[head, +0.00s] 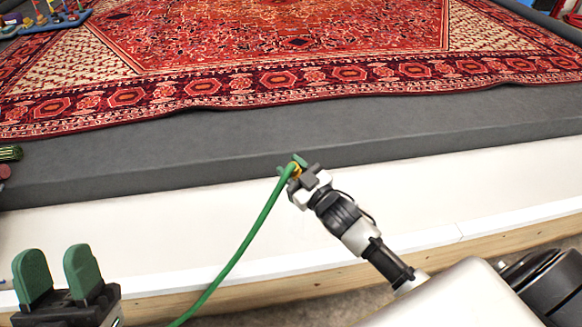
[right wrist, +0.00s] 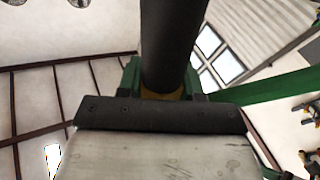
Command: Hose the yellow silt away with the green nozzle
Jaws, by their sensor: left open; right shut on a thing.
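My right gripper (head: 297,170) is shut on the hose nozzle, above the grey border at the near side of the rug. In the right wrist view the nozzle (right wrist: 172,45) is a dark barrel with a yellow collar, held between green finger pads. In the head view little of it shows past the fingers. The green hose (head: 245,240) hangs from it down to the bottom edge. My left gripper (head: 57,278) is open and empty at the lower left, its two green pads apart. I cannot make out any yellow silt on the red patterned rug (head: 290,82).
The rug lies on a dark grey surface (head: 430,140). A white ledge (head: 130,235) with a wooden edge (head: 510,243) runs along the near side. A blue tray (head: 55,22) with small colourful items sits at the top left. A dark green item (head: 10,153) is at the left edge.

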